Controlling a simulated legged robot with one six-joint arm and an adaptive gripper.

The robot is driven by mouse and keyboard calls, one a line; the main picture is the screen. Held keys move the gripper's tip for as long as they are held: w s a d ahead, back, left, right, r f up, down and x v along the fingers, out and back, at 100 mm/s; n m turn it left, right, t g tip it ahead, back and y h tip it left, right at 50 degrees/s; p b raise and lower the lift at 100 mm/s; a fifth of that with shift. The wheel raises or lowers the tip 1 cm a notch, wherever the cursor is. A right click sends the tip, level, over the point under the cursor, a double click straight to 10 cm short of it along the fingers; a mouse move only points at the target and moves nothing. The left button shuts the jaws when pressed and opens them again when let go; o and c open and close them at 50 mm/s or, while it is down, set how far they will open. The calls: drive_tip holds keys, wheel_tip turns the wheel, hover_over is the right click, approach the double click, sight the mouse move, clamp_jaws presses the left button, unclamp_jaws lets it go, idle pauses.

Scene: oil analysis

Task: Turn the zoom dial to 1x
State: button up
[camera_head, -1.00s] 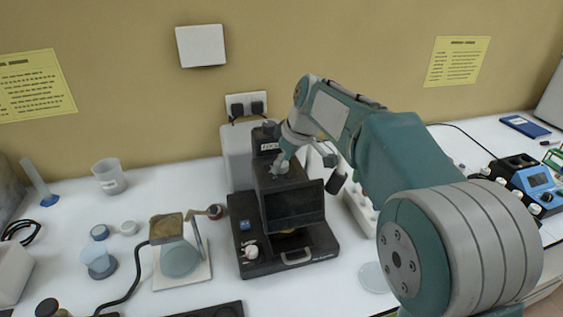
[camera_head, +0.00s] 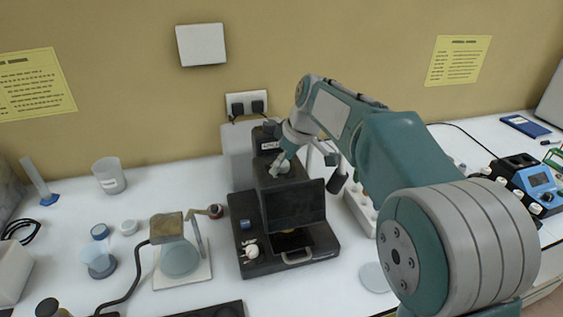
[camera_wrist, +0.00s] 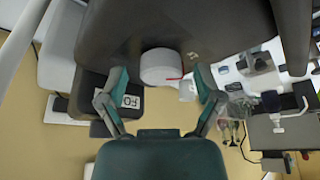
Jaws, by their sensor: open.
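A black instrument (camera_head: 280,220) stands on the white bench in the head view, with a dark screen or panel at its front. In the wrist view a round white dial (camera_wrist: 161,63) with a thin red mark sits on the dark housing; I take it for the zoom dial, but no scale can be read. My gripper (camera_wrist: 160,77) is open, one finger on each side of the dial, with gaps visible. In the head view my gripper (camera_head: 282,167) is low at the top of the instrument, and the dial there is hidden.
A small white knob (camera_head: 251,252) and a blue button are on the instrument's base. A label (camera_wrist: 131,101) starting "FO" lies beside one finger. A balance-like stand (camera_head: 181,258) is at left. A power strip (camera_head: 360,205) and a blue device (camera_head: 538,182) are at right.

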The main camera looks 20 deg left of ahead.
drive_tip(key=w+v, duration=0.1)
drive_tip(key=v, duration=1)
drive_tip(key=shift+s+r, duration=0.35)
drive_tip(key=shift+s, duration=0.15)
drive_tip(key=shift+d, duration=0.15)
drive_tip(key=s+d+m+t+h, duration=0.1)
drive_tip(key=s+d+m, duration=0.4)
drive_tip(key=d, duration=0.4)
drive_tip(key=s+d+m+t+h, duration=0.1)
drive_tip(key=s+d+m+t, duration=0.15)
drive_tip(key=s+d, duration=0.5)
drive_tip(key=s+d+f+m+t+h, duration=0.1)
drive_tip(key=s+d+f+m+h, duration=0.1)
drive_tip(key=s+d+f+m, duration=0.6)
drive_tip(key=s+d+f, duration=0.3)
drive_tip(key=s+f, duration=0.1)
drive_tip(key=s, duration=0.2)
drive_tip(key=shift+f, duration=0.25)
